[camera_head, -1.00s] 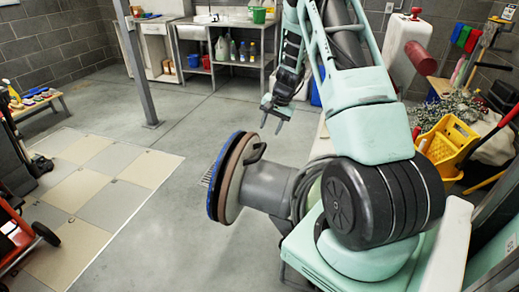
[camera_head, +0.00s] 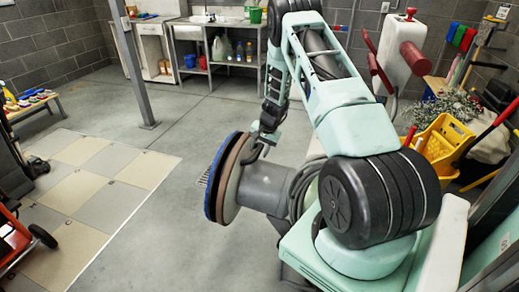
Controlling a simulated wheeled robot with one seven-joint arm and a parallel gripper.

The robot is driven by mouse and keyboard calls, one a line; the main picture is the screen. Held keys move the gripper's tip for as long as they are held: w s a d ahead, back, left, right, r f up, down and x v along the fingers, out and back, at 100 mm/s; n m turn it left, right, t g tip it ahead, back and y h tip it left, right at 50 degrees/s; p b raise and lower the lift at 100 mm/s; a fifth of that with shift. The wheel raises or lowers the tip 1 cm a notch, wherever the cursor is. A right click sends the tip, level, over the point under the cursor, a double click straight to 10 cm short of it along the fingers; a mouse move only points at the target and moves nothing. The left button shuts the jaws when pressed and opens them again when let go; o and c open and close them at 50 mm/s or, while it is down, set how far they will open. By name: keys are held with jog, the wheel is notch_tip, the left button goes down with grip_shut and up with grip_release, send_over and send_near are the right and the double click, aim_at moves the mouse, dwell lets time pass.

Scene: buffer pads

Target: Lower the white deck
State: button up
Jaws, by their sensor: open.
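A round deck (camera_head: 225,178) stands tipped up on its side, its face turned left. It has a blue pad at the front, a brown ring behind it and a grey motor housing (camera_head: 266,186) to the right. A dark loop handle (camera_head: 250,155) sits on the ring's upper right edge. My gripper (camera_head: 262,146) is at this handle, pointing down, jaws open. Whether the fingers straddle or touch the handle cannot be told. A white tank-like body (camera_head: 402,62) with a red knob stands behind my arm; how it joins the deck is hidden.
A yellow mop bucket (camera_head: 440,143) stands at right. A grey post (camera_head: 137,70) rises from the floor at left. A tiled platform (camera_head: 95,190), a red wheeled machine (camera_head: 20,235) and a steel sink bench (camera_head: 215,60) stand around. The middle floor is clear.

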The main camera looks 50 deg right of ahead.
grip_shut()
